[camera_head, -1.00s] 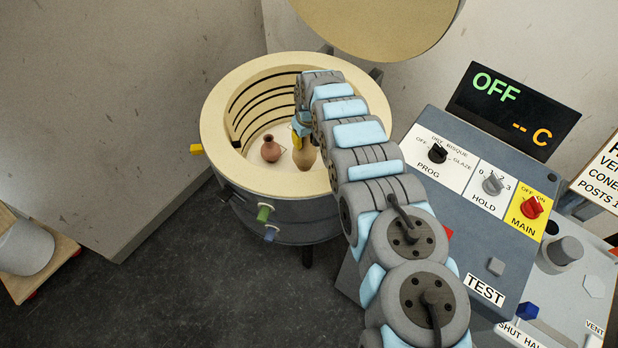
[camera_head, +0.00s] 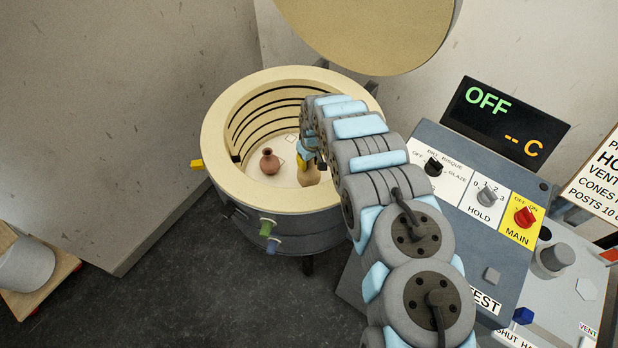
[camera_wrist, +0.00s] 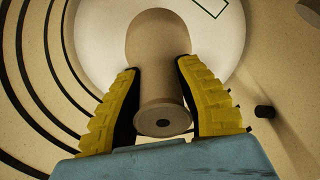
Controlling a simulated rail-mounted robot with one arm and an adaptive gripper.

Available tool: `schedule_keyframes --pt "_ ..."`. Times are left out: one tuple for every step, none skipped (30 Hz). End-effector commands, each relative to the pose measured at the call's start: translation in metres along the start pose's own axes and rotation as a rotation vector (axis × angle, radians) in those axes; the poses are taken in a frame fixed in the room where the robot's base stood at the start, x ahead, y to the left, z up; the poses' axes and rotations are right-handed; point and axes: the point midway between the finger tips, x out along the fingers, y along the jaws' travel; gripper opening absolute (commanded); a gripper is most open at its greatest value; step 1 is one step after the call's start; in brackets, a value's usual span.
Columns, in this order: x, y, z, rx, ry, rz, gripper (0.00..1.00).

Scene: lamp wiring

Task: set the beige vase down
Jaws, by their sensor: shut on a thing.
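The beige vase (camera_head: 309,175) is inside the round kiln (camera_head: 222,150), right of a reddish-brown vase (camera_head: 270,161). The arm partly covers it in the head view. In the wrist view the beige vase (camera_wrist: 160,45) has its round body beyond the fingers and its rimmed mouth toward the camera. My gripper (camera_wrist: 158,80) has its yellow-padded fingers on either side of the neck, shut on it. My gripper also shows in the head view (camera_head: 305,158). The pale kiln shelf (camera_wrist: 95,25) lies beyond the vase. I cannot tell whether the base touches it.
The kiln wall carries dark heating coils close around the arm. The raised lid (camera_head: 365,30) is behind. A control panel (camera_head: 470,195) stands right, its display (camera_head: 508,120) reading OFF. A dark outline (camera_wrist: 212,5) marks the shelf beside the vase.

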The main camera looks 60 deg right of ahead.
Motion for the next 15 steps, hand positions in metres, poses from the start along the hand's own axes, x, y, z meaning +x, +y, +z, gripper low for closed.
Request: schedule_keyframes --pt "0.007 0.0 0.001 0.001 0.001 0.0 0.0" --pt "0.01 0.0 0.0 0.001 0.003 0.0 0.0" --pt "0.014 0.001 0.0 0.001 0.004 0.0 0.0" --pt "0.017 0.0 0.001 0.001 0.004 0.0 0.0" --pt "0.021 0.0 0.002 0.0 0.002 0.0 0.0" --pt "0.026 0.0 0.003 0.0 0.001 -0.001 0.0" --pt "0.029 0.0 0.003 0.0 0.001 0.0 0.0" --pt "0.032 0.0 0.003 0.001 0.003 0.001 0.0" --pt "0.034 0.001 0.002 0.0 0.006 0.002 0.0" --pt "0.036 0.001 0.002 0.0 0.007 0.002 0.0" --pt "0.038 0.001 0.002 0.0 0.007 0.002 0.0" --pt "0.04 0.001 0.003 -0.001 0.005 0.002 0.0" --pt "0.041 0.001 0.003 -0.001 0.004 0.001 0.0" --pt "0.041 0.001 0.003 -0.001 0.004 0.001 0.0" --pt "0.042 0.001 0.004 -0.001 0.003 0.001 0.0"
